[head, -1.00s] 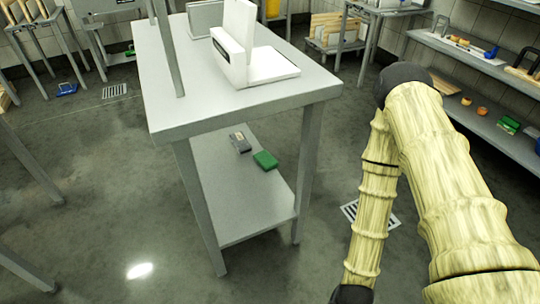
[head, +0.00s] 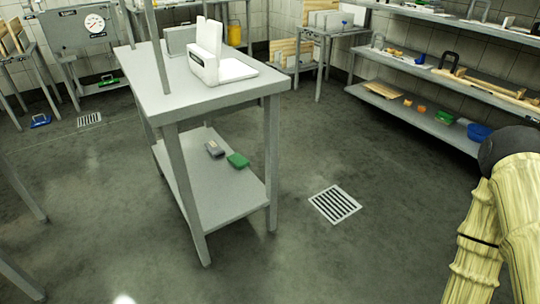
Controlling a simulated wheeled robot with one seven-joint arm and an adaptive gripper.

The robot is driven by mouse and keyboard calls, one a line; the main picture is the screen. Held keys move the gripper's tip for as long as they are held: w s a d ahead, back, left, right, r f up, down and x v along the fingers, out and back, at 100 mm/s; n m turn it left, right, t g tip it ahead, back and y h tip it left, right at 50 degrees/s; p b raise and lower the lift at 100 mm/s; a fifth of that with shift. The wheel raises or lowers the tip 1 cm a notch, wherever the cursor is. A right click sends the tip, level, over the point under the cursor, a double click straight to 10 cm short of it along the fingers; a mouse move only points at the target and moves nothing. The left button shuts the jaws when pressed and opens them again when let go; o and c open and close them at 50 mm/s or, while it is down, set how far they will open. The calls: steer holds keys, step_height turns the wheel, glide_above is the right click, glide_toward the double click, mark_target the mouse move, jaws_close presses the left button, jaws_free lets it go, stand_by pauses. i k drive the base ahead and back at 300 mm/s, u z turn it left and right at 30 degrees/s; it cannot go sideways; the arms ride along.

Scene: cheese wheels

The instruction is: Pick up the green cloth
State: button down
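A small folded green item (head: 238,160), which looks like the green cloth, lies on the lower shelf (head: 222,197) of the grey metal table, near its right edge. A grey block-like item (head: 214,149) lies just to its left. Another green item (head: 444,117) sits on the wall shelf at the right; it is too small to tell what it is. My arm shows at the right edge of the head view. My gripper is out of view.
The table top (head: 185,100) carries a white appliance (head: 222,68) and overhangs the lower shelf, between table legs. A floor drain (head: 335,204) lies right of the table. Wall shelving (head: 420,118) stands at the right. The floor between is clear.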

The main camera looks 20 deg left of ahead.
mark_target(238, 161)
steer(key=z, duration=0.4)
steer(key=i, duration=2.55)
steer(key=u, duration=1.45)
steer(key=i, duration=0.8)
steer(key=u, duration=0.95)
steer(key=i, duration=0.2)
steer(key=u, duration=0.2)
